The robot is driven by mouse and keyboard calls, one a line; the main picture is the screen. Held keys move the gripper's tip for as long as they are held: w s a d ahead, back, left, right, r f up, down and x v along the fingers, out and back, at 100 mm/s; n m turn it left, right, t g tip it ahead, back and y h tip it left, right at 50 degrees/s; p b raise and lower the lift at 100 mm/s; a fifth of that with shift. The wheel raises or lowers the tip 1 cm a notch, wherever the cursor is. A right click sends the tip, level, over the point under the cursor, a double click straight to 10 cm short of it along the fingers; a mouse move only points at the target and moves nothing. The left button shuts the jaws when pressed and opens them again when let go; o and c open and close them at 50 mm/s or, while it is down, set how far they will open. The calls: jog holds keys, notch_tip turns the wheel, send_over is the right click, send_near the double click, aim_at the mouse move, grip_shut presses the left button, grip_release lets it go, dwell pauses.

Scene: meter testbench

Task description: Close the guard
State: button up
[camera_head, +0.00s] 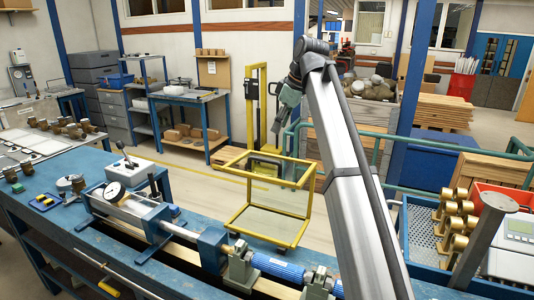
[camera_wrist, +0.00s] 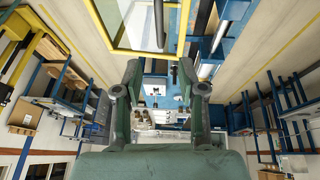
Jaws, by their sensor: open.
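The guard (camera_head: 246,205) is a yellow-edged frame with clear panels, at the back edge of the blue bench (camera_head: 60,225). It stands up behind the test rig (camera_head: 211,248) and does not cover the rig. My gripper (camera_head: 283,112) is above and behind the guard's upper right part in the head view, apart from it as far as I can tell. In the wrist view my gripper (camera_wrist: 160,78) is open, with nothing between its two green fingers. Part of the guard's yellow frame (camera_wrist: 98,22) and clear panel shows beyond the fingers at the top there.
A dial gauge (camera_head: 114,192) and a control box with a lever (camera_head: 130,170) are on the bench's left part. Brass fittings (camera_head: 450,210) in a tray and a red crate (camera_head: 497,200) stand at the right. Open floor lies behind the bench.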

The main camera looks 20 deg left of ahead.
aim_at(266, 160)
jog(key=p+x, duration=0.3)
jog(key=x, duration=1)
grip_shut()
